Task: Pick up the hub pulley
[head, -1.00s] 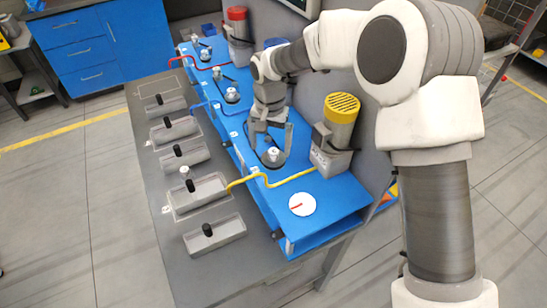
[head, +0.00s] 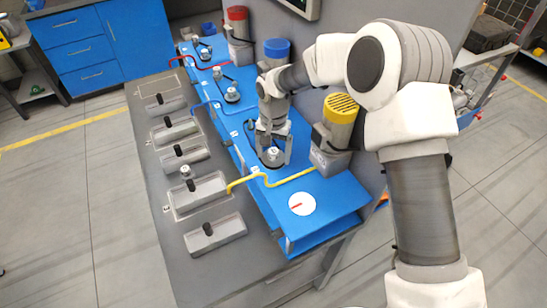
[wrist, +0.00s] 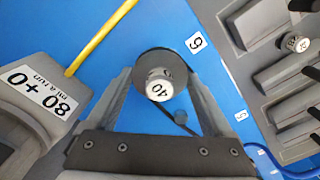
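The hub pulley (head: 271,158) is a dark disc with a white hub on the blue deck, below the yellow-capped motor.
A motor with a yellow cap (head: 341,108) stands close right of my gripper. A yellow tube (head: 245,181) and a white dial (head: 302,204) lie nearby. Other pulleys (head: 232,94) stand farther back.

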